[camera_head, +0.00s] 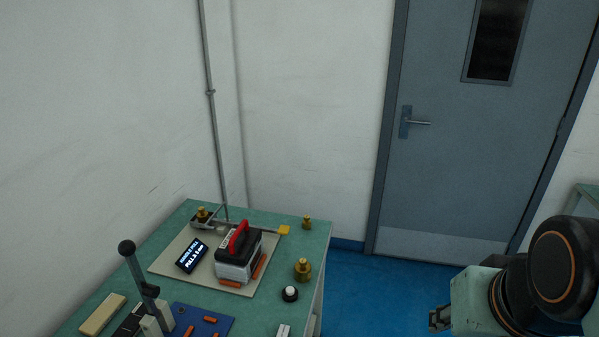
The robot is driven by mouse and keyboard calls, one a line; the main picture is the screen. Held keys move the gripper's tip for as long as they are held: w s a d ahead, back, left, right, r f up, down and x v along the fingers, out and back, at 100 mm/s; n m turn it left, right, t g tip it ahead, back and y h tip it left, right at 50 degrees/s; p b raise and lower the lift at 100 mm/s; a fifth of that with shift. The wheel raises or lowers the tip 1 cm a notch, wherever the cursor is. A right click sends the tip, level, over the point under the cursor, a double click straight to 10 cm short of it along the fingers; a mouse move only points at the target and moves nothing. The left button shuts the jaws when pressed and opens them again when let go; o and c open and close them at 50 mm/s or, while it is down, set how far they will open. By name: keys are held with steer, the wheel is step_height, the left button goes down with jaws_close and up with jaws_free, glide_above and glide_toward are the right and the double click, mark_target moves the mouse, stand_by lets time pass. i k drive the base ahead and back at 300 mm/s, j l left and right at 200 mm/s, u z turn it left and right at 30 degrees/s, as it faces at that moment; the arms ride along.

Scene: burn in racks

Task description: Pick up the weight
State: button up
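A brass weight (303,269) with a knob on top stands upright near the right edge of the green table. A smaller brass weight (307,223) stands near the far right corner. Another brass piece (202,215) sits on the metal fixture at the back left. Which one is the task's weight, I cannot tell. My gripper (438,319) is at the lower right, beyond the table's right edge and apart from all the weights. It is small and partly cut off, so its opening is unclear.
A beige board (165,265) on the green table (262,318) carries a black and white device (238,260) with a red handle, and a display (192,256). A black and white button (290,294) is near the larger weight. An upright lever (135,270) stands front left. Blue floor lies right.

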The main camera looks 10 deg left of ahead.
mark_target(202, 215)
steer(key=i+l+u, duration=0.1)
steer(key=i, duration=0.95)
steer(key=i+l+u, duration=0.1)
steer(key=i+u, duration=0.3)
steer(key=i+l+u, duration=0.25)
steer(key=i+u, duration=0.2)
steer(key=i+l+u, duration=0.4)
steer(key=k+j, duration=0.05)
